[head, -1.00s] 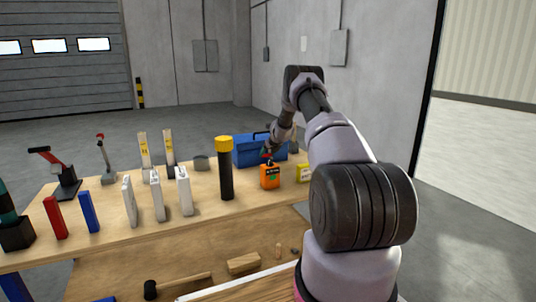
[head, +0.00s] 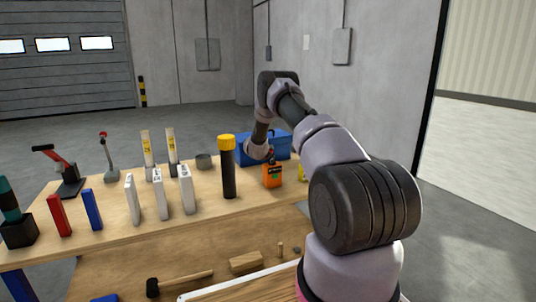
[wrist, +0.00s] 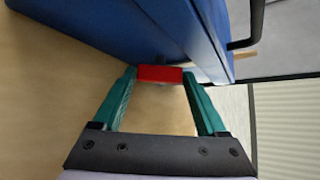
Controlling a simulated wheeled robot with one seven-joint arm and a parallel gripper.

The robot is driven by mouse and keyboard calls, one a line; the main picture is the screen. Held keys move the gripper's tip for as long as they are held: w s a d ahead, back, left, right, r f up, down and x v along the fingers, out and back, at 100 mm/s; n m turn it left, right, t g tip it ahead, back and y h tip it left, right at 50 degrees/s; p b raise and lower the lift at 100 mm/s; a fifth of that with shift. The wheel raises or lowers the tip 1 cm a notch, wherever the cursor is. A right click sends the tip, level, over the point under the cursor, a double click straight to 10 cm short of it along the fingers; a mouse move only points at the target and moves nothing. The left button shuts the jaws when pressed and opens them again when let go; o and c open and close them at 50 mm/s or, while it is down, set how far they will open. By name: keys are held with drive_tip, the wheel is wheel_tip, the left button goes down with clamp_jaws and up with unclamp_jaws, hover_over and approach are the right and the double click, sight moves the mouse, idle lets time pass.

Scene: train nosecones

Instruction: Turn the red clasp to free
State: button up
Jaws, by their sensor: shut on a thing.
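The red clasp (wrist: 160,73) is a small red bar at the front face of the blue toolbox (wrist: 130,28), in the wrist view. My gripper (wrist: 160,77) has its green fingers on either side of the clasp and is shut on it. In the head view the blue toolbox (head: 277,142) stands at the back right of the bench, partly hidden by my arm. A bit of red shows there just above the orange box. How far the clasp is turned is hard to tell.
An orange box (head: 272,178) stands just in front of the toolbox. A black tube with a yellow cap (head: 228,172) stands to its left, with several white binders (head: 160,195) further left. The toolbox's dark handle (wrist: 256,22) shows in the wrist view.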

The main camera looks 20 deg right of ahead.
drive_tip(key=shift+a+f+n+t+h, duration=0.25)
drive_tip(key=shift+f+n+t+h, duration=0.15)
drive_tip(key=shift+n+h, duration=0.45)
drive_tip(key=shift+f+n+t+h, duration=0.2)
drive_tip(key=shift+n+t+h, duration=0.3)
drive_tip(key=shift+n+h, duration=0.25)
drive_tip(key=shift+f+n+t+h, duration=0.2)
drive_tip(key=shift+n+t+h, duration=0.3)
drive_tip(key=shift+n+h, duration=0.2)
drive_tip(key=o, duration=1.3)
